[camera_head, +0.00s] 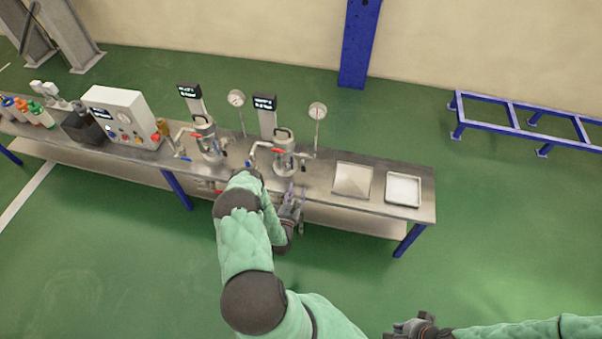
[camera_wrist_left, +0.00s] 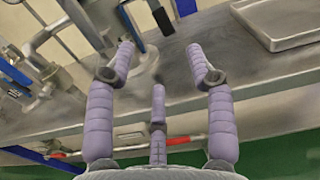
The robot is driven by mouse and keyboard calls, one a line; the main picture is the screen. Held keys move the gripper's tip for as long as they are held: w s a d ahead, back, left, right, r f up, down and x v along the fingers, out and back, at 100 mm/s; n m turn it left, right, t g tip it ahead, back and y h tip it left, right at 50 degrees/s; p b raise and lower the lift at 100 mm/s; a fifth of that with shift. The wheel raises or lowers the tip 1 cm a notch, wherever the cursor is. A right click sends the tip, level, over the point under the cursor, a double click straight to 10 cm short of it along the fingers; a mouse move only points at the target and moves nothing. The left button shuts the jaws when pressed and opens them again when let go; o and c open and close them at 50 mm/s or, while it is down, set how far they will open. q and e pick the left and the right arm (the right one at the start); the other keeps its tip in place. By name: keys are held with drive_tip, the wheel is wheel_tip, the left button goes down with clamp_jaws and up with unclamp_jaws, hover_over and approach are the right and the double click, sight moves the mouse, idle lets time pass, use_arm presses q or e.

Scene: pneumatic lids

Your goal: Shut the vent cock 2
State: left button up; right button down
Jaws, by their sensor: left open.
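The second pneumatic vessel (camera_head: 284,162) stands on the steel bench, with a red handle (camera_head: 277,151) and a blue handle (camera_head: 250,163) on its fittings. I cannot tell which fitting is vent cock 2. My left gripper (camera_head: 290,205) is at the bench's front edge, just below this vessel in the head view; my arm hides part of the bench. In the left wrist view its purple fingers (camera_wrist_left: 163,65) are spread and empty, with metal pipework (camera_wrist_left: 55,75) to their left. My right gripper (camera_head: 415,328) is at the bottom edge, partly cut off, its jaws unclear.
Another vessel (camera_head: 207,142) stands to the left, beyond it a white control box (camera_head: 118,112). Two gauges (camera_head: 318,112) on stems rise behind. Two shallow trays (camera_head: 403,190) lie at the bench's right. A red-handled bar (camera_wrist_left: 186,140) shows below the bench edge. The floor in front is clear.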

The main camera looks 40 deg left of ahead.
sight(303, 169)
use_arm(q)
drive_tip(key=b+x, duration=0.2)
drive_tip(key=x, duration=0.6)
drive_tip(key=shift+w, duration=0.2)
drive_tip(key=shift+x, duration=0.85)
